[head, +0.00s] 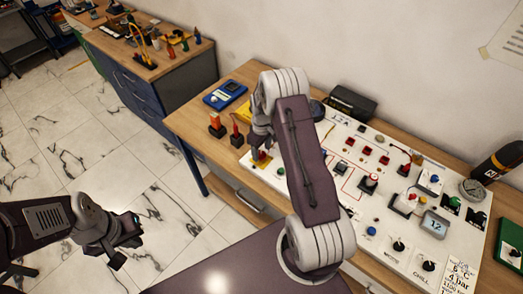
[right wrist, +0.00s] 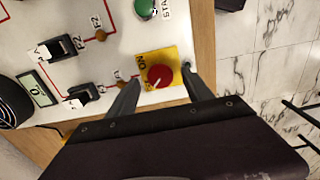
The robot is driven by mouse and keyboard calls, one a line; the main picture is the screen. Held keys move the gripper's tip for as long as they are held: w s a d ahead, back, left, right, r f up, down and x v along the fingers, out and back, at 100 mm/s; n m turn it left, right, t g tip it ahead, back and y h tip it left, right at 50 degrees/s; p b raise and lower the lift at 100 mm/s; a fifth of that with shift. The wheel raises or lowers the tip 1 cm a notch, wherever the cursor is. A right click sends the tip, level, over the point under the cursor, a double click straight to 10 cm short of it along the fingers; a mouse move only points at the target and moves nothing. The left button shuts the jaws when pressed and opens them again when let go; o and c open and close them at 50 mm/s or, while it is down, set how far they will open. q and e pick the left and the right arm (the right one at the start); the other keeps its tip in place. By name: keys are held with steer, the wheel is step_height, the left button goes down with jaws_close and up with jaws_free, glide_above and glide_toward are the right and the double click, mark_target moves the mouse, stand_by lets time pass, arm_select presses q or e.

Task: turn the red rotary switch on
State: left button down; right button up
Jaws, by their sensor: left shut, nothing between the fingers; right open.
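The red rotary switch (right wrist: 159,76) is a round red knob on a yellow plate (right wrist: 174,55) at the edge of the white panel. In the right wrist view the letters ON show at the plate's left side; the knob's pointer is too small to read surely. My right gripper (right wrist: 162,79) is open, its fingers on either side of the knob; I cannot tell whether they touch it. In the head view the right arm partly covers the yellow plate (head: 262,159). My left gripper (head: 128,238) is shut and empty, over the floor away from the panel.
The white panel (head: 340,185) carries several other switches, a green button (right wrist: 145,8), black toggles (right wrist: 80,94) and gauges.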

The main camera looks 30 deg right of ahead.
steer(key=shift+s+f, duration=0.15)
steer(key=shift+f, duration=0.45)
steer(key=shift+w+f, duration=0.15)
steer(key=shift+w, duration=0.05)
jaws_close()
